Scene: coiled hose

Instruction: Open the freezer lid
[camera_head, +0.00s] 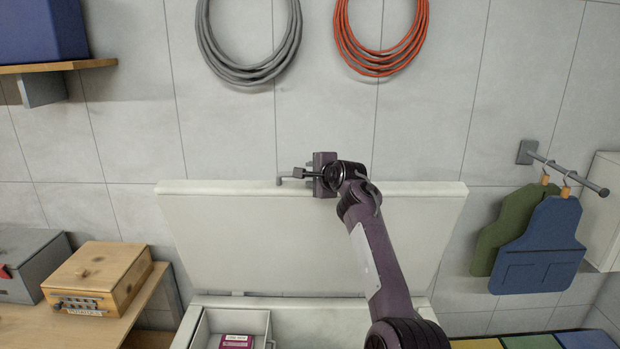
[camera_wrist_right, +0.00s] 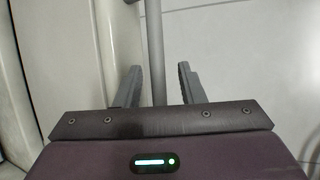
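The freezer lid (camera_head: 250,235) is a pale panel that stands raised, close to upright, behind the open freezer body (camera_head: 330,312). A grey bar handle (camera_head: 284,181) shows at its top edge. My right gripper (camera_head: 300,175) is at that top edge by the handle. In the right wrist view, a grey bar (camera_wrist_right: 155,50), which looks like the handle, runs between the fingers of my right gripper (camera_wrist_right: 159,80). The fingers are spread, with a gap on each side of the bar. My left gripper is not in view.
A light bin (camera_head: 205,325) with a magenta box (camera_head: 236,341) sits in the freezer opening. A wooden box (camera_head: 98,275) and a grey box (camera_head: 30,262) stand on a bench at left. Grey (camera_head: 250,72) and orange (camera_head: 380,62) hoses hang above. Aprons (camera_head: 545,240) hang at right.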

